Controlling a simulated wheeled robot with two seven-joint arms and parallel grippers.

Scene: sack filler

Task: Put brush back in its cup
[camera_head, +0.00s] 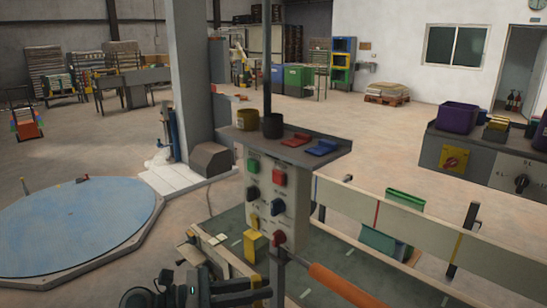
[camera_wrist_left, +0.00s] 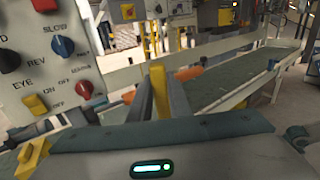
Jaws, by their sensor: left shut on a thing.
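My left gripper (camera_head: 268,284) is low in the head view, in front of the control panel, pointing right. In the left wrist view its fingers (camera_wrist_left: 164,84) are closed together with a narrow yellow piece between them. I take this for the brush; its bristles cannot be made out. A dark cup (camera_head: 272,127) stands upright on the shelf above the panel, above and beyond the gripper. I cannot tell which cup is the brush's. My right gripper is not in view.
The control panel (camera_head: 267,203) with knobs and buttons is close to my left gripper. Red (camera_head: 297,140) and blue (camera_head: 321,147) items lie on the shelf right of the cups. An orange bar (camera_head: 345,286) slants across the lower right. A blue turntable (camera_head: 70,225) is at left.

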